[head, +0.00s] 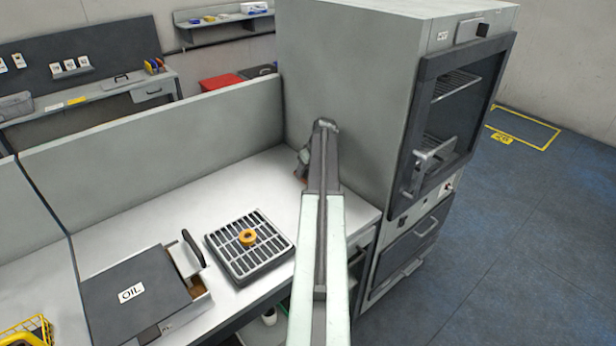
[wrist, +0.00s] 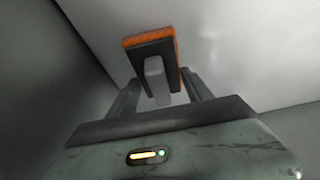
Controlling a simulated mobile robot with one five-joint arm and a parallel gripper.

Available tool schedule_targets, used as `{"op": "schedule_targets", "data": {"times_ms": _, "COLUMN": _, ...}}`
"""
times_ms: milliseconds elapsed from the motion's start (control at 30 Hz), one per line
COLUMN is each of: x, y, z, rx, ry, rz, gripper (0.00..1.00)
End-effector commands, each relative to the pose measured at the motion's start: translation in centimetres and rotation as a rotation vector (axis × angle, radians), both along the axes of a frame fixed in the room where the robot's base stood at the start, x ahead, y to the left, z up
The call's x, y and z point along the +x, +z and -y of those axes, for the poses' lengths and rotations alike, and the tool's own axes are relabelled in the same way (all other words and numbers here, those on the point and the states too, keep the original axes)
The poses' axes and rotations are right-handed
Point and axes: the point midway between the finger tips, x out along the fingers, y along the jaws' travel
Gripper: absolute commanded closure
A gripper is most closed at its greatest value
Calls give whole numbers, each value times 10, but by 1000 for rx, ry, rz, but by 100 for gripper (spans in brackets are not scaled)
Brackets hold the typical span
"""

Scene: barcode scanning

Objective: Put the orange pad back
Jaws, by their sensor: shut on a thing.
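In the wrist view the orange pad (wrist: 129,41) has an orange edge, a dark backing and a grey grip. My gripper (wrist: 158,84) is shut on it, with a dark finger on each side of the grey grip. In the head view my gripper (head: 304,158) is at the far end of my arm, low over the back right of the white worktop, close to the oven's side wall. My arm partly hides it there, and the pad cannot be made out clearly. I cannot tell whether the pad touches the worktop.
A tall grey oven (head: 350,85) stands right beside the worktop (head: 165,215). A grey partition (head: 150,145) runs along the back. A slatted rack (head: 222,243) holds a small orange ring (head: 248,237). A dark-lidded box marked OIL (head: 150,275) stands at front left.

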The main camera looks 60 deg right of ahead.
Motion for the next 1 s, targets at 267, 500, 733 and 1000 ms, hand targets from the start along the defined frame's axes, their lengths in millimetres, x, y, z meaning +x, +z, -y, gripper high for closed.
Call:
{"op": "schedule_targets", "data": {"times_ms": 267, "x": -1, "y": -2, "z": 0, "rx": 0, "ry": 0, "rz": 0, "gripper": 74}}
{"op": "schedule_targets", "data": {"times_ms": 500, "x": -1, "y": -2, "z": 1, "rx": 0, "ry": -1, "rz": 0, "gripper": 20}}
{"op": "schedule_targets", "data": {"times_ms": 733, "x": -1, "y": -1, "z": 1, "rx": -1, "ry": -1, "rz": 0, "gripper": 20}}
{"op": "schedule_targets", "data": {"times_ms": 1000, "x": -10, "y": 30, "z": -2, "rx": 0, "ry": -2, "rz": 0, "gripper": 20}}
